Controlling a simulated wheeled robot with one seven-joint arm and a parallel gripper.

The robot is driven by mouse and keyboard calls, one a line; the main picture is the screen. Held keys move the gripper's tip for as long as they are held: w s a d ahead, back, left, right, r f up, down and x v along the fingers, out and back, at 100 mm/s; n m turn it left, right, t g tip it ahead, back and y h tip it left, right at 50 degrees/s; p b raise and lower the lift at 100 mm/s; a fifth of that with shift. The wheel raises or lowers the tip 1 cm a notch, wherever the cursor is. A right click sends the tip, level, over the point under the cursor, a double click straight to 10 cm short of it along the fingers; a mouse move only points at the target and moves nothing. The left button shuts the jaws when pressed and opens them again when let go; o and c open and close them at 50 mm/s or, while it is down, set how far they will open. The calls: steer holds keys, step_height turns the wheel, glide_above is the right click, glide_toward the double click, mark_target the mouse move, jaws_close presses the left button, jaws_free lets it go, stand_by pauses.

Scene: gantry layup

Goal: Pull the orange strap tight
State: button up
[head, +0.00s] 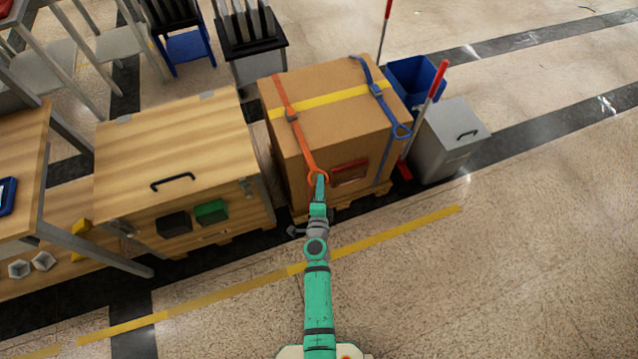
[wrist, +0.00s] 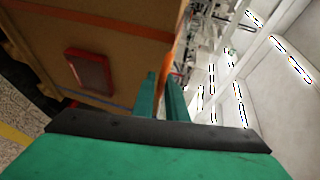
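The orange strap (head: 283,96) runs over the top of a large cardboard box (head: 312,95), through a dark buckle (head: 292,117) and down the front to an orange ring (head: 311,178) at its end. My gripper (head: 319,182) is at this ring, in front of the box. In the wrist view, the strap (wrist: 179,48) runs down between the two green fingers of my gripper (wrist: 161,92). The fingers are close together with orange in the narrow gap, so they appear shut on the strap end. The fingers partly hide the ring.
A blue strap (head: 376,90) with a hanging ring and a yellow band (head: 330,99) also cross the box. A wooden chest (head: 175,150) stands left; a grey bin (head: 452,140) and blue bin (head: 412,80) stand right. The front floor is clear.

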steer(key=shift+o, duration=1.2)
steer(key=s+r, duration=0.2)
steer(key=s, duration=0.8)
steer(key=shift+s+a, duration=0.3)
steer(key=shift+a, duration=0.1)
steer(key=s+r+n, duration=0.4)
steer(key=s, duration=0.5)
steer(key=s+r+n, duration=0.3)
steer(key=s+n, duration=0.2)
steer(key=s, duration=0.4)
steer(key=s+a+r+n+y, duration=0.1)
steer(key=s+r+n, duration=0.8)
steer(key=s+r, duration=0.2)
step_height(320, 180, up, 2)
steer(key=shift+a+r+g, duration=0.15)
steer(key=shift+a+g, duration=0.15)
steer(key=shift+a, duration=0.1)
steer(key=shift+d, duration=0.1)
